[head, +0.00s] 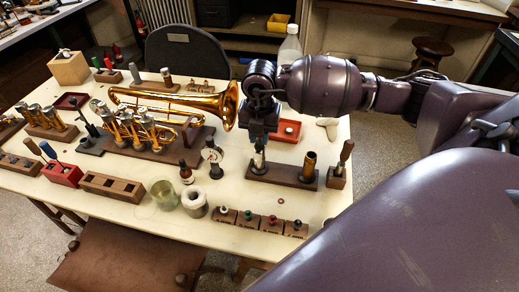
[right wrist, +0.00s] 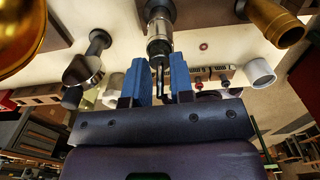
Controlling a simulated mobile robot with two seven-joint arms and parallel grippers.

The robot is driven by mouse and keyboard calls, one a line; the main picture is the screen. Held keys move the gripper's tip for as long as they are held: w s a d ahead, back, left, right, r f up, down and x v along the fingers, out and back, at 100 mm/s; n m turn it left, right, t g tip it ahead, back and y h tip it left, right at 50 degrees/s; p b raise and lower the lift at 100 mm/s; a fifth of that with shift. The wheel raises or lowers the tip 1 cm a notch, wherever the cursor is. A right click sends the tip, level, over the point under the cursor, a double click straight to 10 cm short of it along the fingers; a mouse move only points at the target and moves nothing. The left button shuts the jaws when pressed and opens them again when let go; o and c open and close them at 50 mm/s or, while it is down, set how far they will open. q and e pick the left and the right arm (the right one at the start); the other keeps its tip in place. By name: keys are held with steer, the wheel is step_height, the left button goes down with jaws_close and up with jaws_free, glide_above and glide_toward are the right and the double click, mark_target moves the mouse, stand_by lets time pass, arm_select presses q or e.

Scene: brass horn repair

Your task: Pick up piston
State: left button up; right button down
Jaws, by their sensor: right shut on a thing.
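The piston (head: 259,158) is a slim silvery upright part at the left end of a dark wooden block (head: 283,178). In the right wrist view the piston (right wrist: 159,45) shows a metal body and a thin stem. My right gripper (head: 258,137) comes down over its top from above. In the right wrist view its blue fingers (right wrist: 160,76) stand on both sides of the stem, and the gripper is shut on the piston. The piston's lower end appears to be still at the block; any gap is too small to tell. My left gripper is not in view.
A brass cylinder (head: 309,165) stands on the same block, close to the right. A dial gauge (head: 212,155) stands to the left, a wooden-handled tool (head: 344,158) to the right. The brass horn (head: 185,103) lies behind left. Labelled small blocks (head: 258,222) line the front edge.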

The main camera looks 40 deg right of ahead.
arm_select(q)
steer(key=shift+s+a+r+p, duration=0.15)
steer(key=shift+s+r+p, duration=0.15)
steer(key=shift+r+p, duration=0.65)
arm_select(e)
step_height(320, 180, up, 20)
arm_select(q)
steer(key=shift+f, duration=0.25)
